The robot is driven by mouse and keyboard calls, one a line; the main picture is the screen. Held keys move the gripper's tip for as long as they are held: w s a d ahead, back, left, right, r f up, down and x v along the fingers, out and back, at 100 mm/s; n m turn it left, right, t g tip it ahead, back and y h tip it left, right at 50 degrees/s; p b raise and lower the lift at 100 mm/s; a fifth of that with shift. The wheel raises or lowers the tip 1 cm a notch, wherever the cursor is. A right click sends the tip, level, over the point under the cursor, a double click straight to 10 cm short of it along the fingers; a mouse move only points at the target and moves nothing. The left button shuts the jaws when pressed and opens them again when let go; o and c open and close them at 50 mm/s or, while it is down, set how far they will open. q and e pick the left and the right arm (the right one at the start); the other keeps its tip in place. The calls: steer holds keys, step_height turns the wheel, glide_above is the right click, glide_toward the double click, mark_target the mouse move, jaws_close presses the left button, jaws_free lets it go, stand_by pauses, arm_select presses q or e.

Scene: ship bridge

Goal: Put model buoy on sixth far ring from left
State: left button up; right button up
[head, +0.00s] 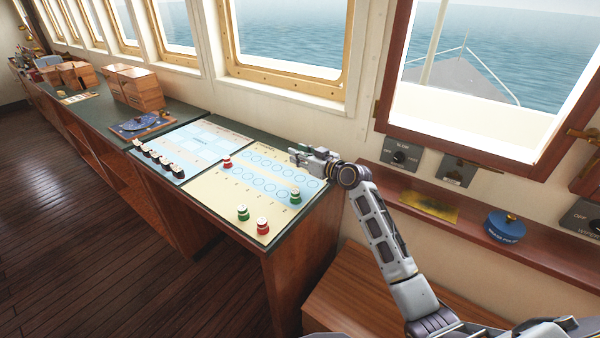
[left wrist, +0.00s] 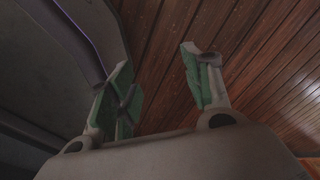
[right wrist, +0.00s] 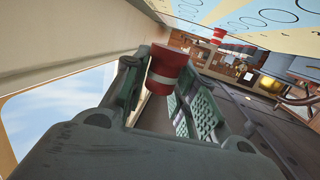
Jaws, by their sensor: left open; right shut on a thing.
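A red model buoy with a white band (right wrist: 168,72) is between the fingers of my right gripper (right wrist: 160,85) in the right wrist view. In the head view my right gripper (head: 298,156) is above the far edge of the cream ring sheet (head: 225,193), and the held buoy is not clear there. The sheet has a far and a near row of blue rings. The right-end far ring (head: 312,183) looks empty. A green buoy (head: 295,196) stands at the near row's right end. My left gripper (left wrist: 155,85) is open and empty over the wooden floor.
A red buoy (head: 227,163) stands at the sheet's left. Another green buoy (head: 242,212) and red buoy (head: 262,226) stand near its front edge. The window wall closely borders the bench behind.

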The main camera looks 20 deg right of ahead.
mark_target(300, 178)
steer(key=shift+f, duration=1.3)
step_height(300, 178, down, 2)
step_height(300, 178, down, 2)
steer(key=shift+f+b, duration=0.1)
steer(key=shift+b, duration=0.25)
steer(key=o, duration=0.8)
arm_select(q)
steer(key=shift+w+d+f, duration=0.1)
steer(key=shift+w+d, duration=0.45)
steer(key=shift+w, duration=0.05)
steer(key=shift+w, duration=0.1)
